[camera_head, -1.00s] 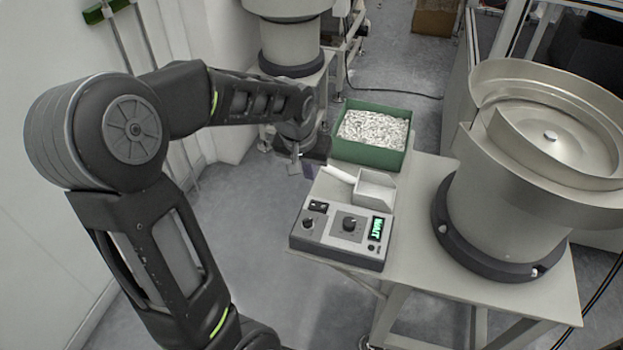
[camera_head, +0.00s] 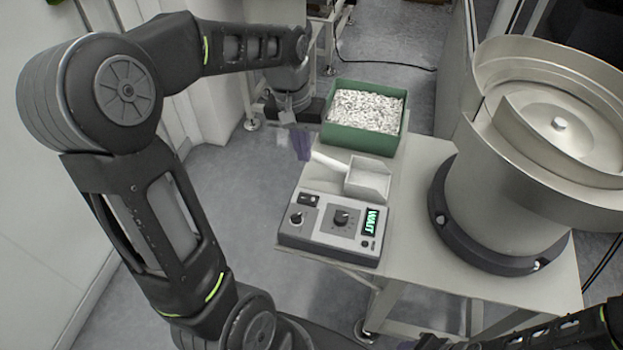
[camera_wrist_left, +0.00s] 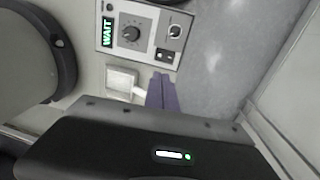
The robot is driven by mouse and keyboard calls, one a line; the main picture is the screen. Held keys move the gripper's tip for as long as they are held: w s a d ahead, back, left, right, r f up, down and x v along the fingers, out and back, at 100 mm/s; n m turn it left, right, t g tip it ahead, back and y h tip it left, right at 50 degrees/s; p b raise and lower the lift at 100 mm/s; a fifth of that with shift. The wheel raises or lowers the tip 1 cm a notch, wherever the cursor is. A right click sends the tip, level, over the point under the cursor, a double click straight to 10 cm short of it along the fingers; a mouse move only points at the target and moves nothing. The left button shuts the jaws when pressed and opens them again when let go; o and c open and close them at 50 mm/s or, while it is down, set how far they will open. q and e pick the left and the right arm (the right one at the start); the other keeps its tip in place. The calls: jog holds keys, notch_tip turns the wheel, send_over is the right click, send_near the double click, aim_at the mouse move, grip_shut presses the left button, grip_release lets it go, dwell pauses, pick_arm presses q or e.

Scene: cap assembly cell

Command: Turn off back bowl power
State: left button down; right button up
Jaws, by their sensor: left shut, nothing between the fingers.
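A grey control box (camera_head: 325,258) stands on the near left corner of the table. It has a black rocker switch (camera_head: 309,199), a small knob (camera_head: 296,218), a larger dial (camera_head: 341,217) and a lit green display (camera_head: 370,222) reading WAIT. The left wrist view also shows the rocker switch (camera_wrist_left: 166,55) and the display (camera_wrist_left: 107,32). My left gripper (camera_head: 301,145) is shut and empty, beyond the box and apart from it, with purplish fingers pointing down. In the left wrist view its fingers (camera_wrist_left: 162,92) lie just below the switch. My right gripper is not in view.
A white scoop (camera_head: 368,178) lies behind the box. A green bin (camera_head: 362,140) of small white parts stands behind it. A large metal bowl feeder (camera_head: 510,190) fills the table's right side. Floor is open left of the table (camera_head: 420,250).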

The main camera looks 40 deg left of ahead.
pick_arm(q)
jog(key=p, duration=0.2)
send_near(311, 199)
jog(key=f, duration=0.4)
jog(key=d+f, duration=0.1)
jog(key=f, duration=0.1)
jog(key=shift+w+f, duration=0.25)
jog(key=shift+f, duration=0.15)
jog(key=shift+d+f+b, duration=0.1)
jog(key=shift+f+b, duration=0.2)
jog(key=shift+b, duration=0.2)
jog(key=shift+s+d+r, duration=0.1)
